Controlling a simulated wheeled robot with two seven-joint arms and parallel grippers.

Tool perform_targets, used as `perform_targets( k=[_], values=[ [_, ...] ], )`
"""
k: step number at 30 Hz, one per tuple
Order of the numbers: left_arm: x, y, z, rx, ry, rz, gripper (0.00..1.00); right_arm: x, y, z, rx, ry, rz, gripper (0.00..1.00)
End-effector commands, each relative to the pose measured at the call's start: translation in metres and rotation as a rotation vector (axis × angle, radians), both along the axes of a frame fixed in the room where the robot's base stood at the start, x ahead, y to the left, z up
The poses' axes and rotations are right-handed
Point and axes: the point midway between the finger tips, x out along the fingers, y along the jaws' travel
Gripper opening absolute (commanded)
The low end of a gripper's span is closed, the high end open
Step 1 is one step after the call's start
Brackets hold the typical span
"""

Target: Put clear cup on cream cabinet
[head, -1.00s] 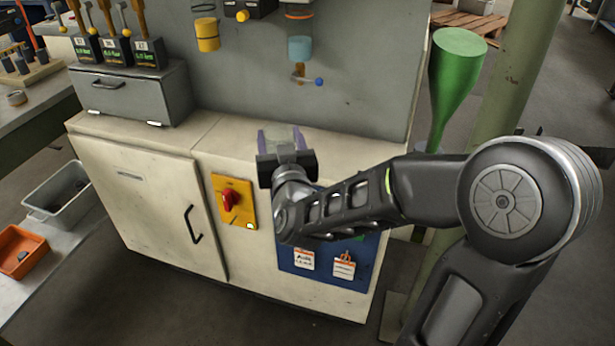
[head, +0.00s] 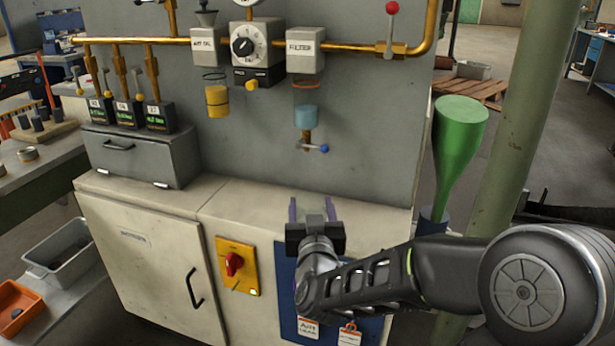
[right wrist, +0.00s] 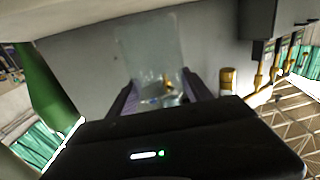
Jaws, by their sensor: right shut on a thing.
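The cream cabinet (head: 150,262) stands ahead in the head view, with a pale flat top. My right gripper (head: 313,208) is over the right part of that top, its purple fingers pointing towards the grey back panel. In the right wrist view, my right gripper (right wrist: 158,95) is shut on the clear cup (right wrist: 150,48), a see-through vessel between its fingers. In the head view the cup is faint and mostly hidden by the gripper. I cannot tell whether its base touches the cabinet top. My left gripper is not in view.
A grey drawer box (head: 142,157) occupies the cabinet top's left. The grey panel (head: 260,150) behind carries pipes, a dial and a blue-filled filter (head: 306,117). A green funnel-shaped vessel (head: 456,150) and a green post (head: 510,130) stand at right. The middle top is clear.

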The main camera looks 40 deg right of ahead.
Motion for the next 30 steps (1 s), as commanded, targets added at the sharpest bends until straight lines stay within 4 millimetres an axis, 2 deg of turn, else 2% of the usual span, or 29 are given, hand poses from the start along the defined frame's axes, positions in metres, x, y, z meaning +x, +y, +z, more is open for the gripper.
perform_targets(
  k=[1, 2, 3, 4, 12, 18, 22, 30],
  values=[
    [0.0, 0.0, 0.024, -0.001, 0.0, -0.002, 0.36, 0.004, -0.002, 0.01, 0.002, 0.008, 0.002, 0.18],
    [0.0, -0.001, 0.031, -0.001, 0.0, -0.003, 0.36, 0.006, -0.003, 0.009, 0.002, 0.007, 0.004, 0.18],
    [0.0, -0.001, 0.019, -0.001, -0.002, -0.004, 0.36, 0.015, -0.01, -0.001, 0.003, 0.001, 0.003, 0.18],
    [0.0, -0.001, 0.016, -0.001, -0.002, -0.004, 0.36, 0.023, -0.015, -0.002, 0.001, -0.002, 0.001, 0.18],
    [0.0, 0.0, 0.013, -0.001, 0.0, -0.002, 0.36, 0.088, -0.056, -0.001, 0.001, -0.002, 0.003, 0.18],
    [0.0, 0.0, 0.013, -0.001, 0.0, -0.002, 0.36, 0.121, -0.078, -0.001, 0.001, -0.002, 0.003, 0.18],
    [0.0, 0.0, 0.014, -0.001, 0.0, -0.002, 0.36, 0.128, -0.082, 0.0, 0.0, -0.001, 0.004, 0.18],
    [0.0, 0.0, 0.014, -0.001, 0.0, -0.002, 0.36, 0.128, -0.082, 0.0, 0.001, -0.002, 0.004, 0.18]
  ],
)
